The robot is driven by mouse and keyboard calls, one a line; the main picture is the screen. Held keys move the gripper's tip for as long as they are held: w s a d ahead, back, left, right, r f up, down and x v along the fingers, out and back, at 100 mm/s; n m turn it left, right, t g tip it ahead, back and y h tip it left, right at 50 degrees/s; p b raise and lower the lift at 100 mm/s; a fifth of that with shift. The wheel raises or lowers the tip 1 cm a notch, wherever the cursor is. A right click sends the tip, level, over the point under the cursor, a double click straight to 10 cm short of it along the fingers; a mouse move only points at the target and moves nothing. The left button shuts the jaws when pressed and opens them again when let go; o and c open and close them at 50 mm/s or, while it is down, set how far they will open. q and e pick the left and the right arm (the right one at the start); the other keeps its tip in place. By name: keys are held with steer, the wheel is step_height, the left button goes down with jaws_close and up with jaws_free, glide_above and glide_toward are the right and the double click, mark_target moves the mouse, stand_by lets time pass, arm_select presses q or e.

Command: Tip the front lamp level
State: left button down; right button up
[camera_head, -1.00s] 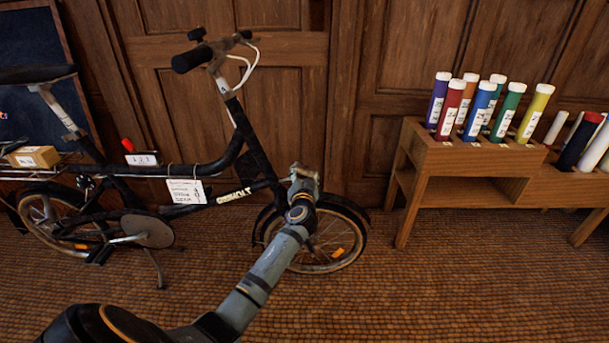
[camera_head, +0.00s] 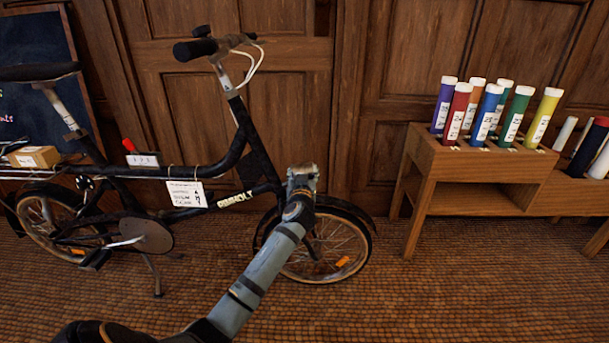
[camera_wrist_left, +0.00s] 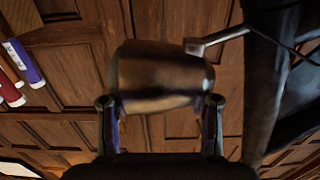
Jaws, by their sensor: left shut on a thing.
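The front lamp (camera_wrist_left: 165,78) is a dull bronze metal cylinder in the left wrist view. A short bracket (camera_wrist_left: 216,39) joins it to a dark tube of the bicycle (camera_head: 245,145). The lamp looks slightly tilted in this view. My left gripper (camera_wrist_left: 160,108) is shut on it, one finger at each side. In the head view my left gripper (camera_head: 302,180) is at the front of the bicycle, above the front wheel, and hides the lamp there. My right gripper is in neither view.
The bicycle's handlebar (camera_head: 215,47) with white cables rises above and left of my left gripper. A white tag (camera_head: 186,194) hangs on the frame. A wooden rack (camera_head: 470,165) with coloured tubes stands at the right. Panelled doors are behind; the floor in front is clear.

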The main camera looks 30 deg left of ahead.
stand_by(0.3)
arm_select(q)
steer(key=c, duration=0.5)
jaws_free()
steer(key=v, duration=1.2)
